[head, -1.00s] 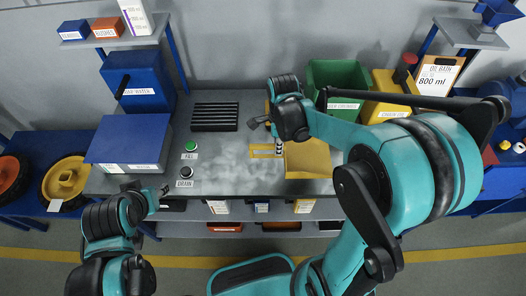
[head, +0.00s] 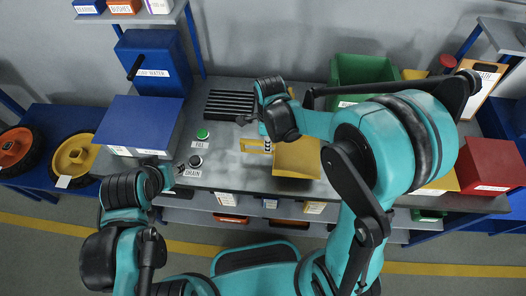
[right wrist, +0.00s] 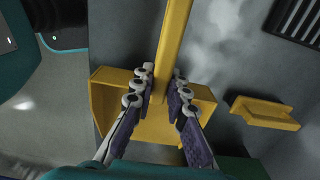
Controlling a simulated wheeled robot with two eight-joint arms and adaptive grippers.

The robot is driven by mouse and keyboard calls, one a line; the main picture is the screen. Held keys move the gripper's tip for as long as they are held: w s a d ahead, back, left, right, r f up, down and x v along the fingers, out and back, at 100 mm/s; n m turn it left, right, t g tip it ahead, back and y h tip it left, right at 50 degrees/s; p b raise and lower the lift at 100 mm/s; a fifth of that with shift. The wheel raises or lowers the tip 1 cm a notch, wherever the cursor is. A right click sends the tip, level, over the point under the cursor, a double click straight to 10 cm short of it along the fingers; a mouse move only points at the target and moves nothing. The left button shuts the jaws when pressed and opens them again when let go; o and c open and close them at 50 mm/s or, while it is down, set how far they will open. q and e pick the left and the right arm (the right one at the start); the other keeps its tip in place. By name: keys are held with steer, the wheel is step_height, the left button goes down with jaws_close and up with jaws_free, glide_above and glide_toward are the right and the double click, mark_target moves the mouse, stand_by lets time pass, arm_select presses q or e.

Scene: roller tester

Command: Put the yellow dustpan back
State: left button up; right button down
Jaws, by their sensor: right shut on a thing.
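The yellow dustpan (head: 297,158) is over the grey bench top, with its pan toward the right and its handle toward the left in the head view. In the right wrist view its handle (right wrist: 174,35) runs up between the fingers and the pan (right wrist: 103,98) lies behind them. My right gripper (right wrist: 162,92) is shut on the handle; in the head view its fingers (head: 266,143) are partly hidden by the wrist. I cannot tell whether the pan touches the bench. My left gripper (head: 165,176) is near the bench's front edge, away from the dustpan; its opening is unclear.
A small yellow block-like piece (right wrist: 264,112) lies beside the dustpan in the wrist view. A black grille (head: 230,104), green FILL button (head: 203,134) and black DRAIN button (head: 196,161) are to the left. A green bin (head: 360,70) stands behind; a red box (head: 490,165) is at right.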

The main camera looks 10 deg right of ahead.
mark_target(263, 151)
steer(key=shift+w+a+f, duration=0.4)
steer(key=shift+a+f, duration=0.3)
steer(key=shift+a, duration=0.15)
steer(key=shift+f+b, duration=1.05)
steer(key=shift+f, duration=0.85)
steer(key=shift+f, duration=0.15)
steer(key=c, duration=1.5)
jaws_free()
